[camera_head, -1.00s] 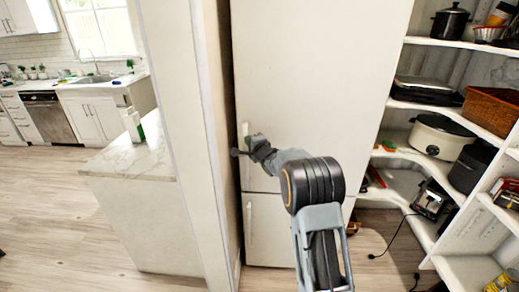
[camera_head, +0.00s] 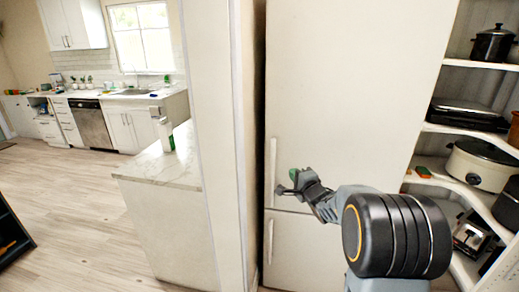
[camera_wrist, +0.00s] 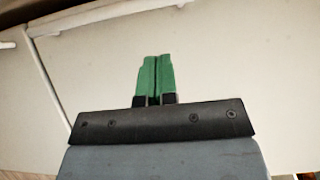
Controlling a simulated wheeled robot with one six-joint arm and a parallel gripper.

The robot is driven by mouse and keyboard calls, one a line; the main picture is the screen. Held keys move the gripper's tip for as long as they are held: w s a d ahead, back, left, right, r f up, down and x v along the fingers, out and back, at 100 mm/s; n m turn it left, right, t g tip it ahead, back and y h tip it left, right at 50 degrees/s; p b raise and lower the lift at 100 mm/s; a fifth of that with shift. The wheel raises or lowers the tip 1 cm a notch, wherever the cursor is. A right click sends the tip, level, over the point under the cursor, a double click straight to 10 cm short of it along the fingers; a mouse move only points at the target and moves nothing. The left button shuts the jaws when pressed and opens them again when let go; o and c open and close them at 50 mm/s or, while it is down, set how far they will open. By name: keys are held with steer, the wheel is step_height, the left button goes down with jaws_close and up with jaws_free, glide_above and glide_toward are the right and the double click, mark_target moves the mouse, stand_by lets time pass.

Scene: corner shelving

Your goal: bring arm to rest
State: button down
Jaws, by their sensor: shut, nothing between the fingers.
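My gripper (camera_head: 286,182) is in front of the white fridge (camera_head: 350,95), near the inner ends of its two door handles. In the wrist view my gripper (camera_wrist: 154,78) shows its two green fingers side by side, pressed together with nothing between them. The fridge door (camera_wrist: 225,60) fills most of the wrist view behind the fingers. A handle (camera_wrist: 118,14) runs across the top of that view, beyond the fingertips. I cannot tell exactly how far the fingers are from the door. The fridge doors look closed.
Open corner shelves (camera_head: 470,70) stand at the right, with a slow cooker (camera_head: 482,165), a black pot (camera_head: 492,43) and a toaster (camera_head: 470,237). A wall end and a marble counter (camera_head: 165,165) stand left of the fridge.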

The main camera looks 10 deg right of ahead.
steer(key=s+d+f+n+g+h, duration=0.4)
steer(key=s+f+n+g+h, duration=0.2)
steer(key=s+f+n+g, duration=0.3)
steer(key=s+a+r+n+g+y, duration=0.1)
steer(key=s+a+n, duration=0.1)
steer(key=s+a, duration=0.2)
steer(key=s+a+r+n+g+y, duration=0.1)
steer(key=s+a+n+g, duration=0.1)
steer(key=s, duration=0.8)
steer(key=s+a+r+n+g, duration=0.1)
steer(key=s+a+n+g, duration=0.1)
steer(key=s+a, duration=0.3)
steer(key=shift+s+a+r+n+y, duration=0.25)
steer(key=shift+s+n+y, duration=0.2)
steer(key=shift+s, duration=0.8)
